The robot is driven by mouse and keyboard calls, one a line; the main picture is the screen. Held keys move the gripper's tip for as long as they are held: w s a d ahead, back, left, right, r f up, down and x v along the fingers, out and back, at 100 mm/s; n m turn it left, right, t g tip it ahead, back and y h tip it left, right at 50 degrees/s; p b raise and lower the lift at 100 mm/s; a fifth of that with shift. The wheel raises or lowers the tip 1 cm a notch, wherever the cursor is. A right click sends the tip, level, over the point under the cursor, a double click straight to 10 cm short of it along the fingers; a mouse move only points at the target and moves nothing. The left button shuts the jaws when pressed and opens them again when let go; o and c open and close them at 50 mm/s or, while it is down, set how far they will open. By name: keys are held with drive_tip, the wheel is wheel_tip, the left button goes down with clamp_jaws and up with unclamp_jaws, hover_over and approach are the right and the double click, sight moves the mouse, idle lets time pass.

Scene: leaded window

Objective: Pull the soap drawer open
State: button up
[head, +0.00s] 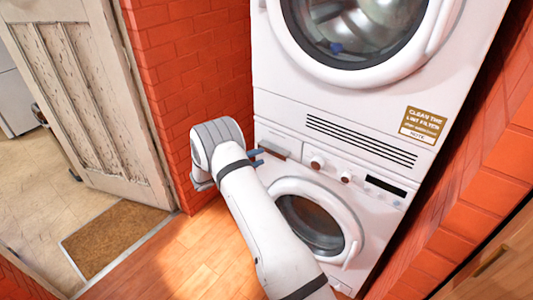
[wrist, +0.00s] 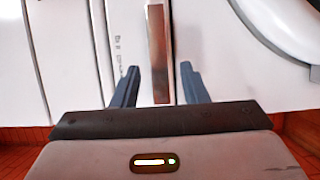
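The soap drawer (head: 292,143) is a white panel at the upper left of the lower washing machine. It looks flush with the machine's front. Its reddish-brown, metallic-looking handle (head: 274,153) is a narrow bar. In the wrist view the handle (wrist: 157,40) runs down the middle, between my two blue-grey fingers. My gripper (wrist: 159,67) is open, with a gap on each side of the bar. In the head view my gripper (head: 257,158) is at the left end of the handle, partly hidden by my wrist. Whether the fingers touch the drawer front cannot be told.
The washing machine's round door (head: 312,222) is below the drawer, and knobs (head: 317,163) are to its right. A dryer (head: 462,60) sits above. A red brick wall (head: 190,60) stands close on the left. Wooden floor (head: 165,262) lies free in front, left of my arm.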

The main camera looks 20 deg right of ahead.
sight(271, 153)
drive_tip(key=shift+w+d, duration=0.25)
drive_tip(key=shift+d, duration=0.9)
drive_tip(key=shift+w+d, duration=0.2)
drive_tip(key=shift+d, duration=0.9)
drive_tip(key=shift+f, duration=0.1)
clamp_jaws()
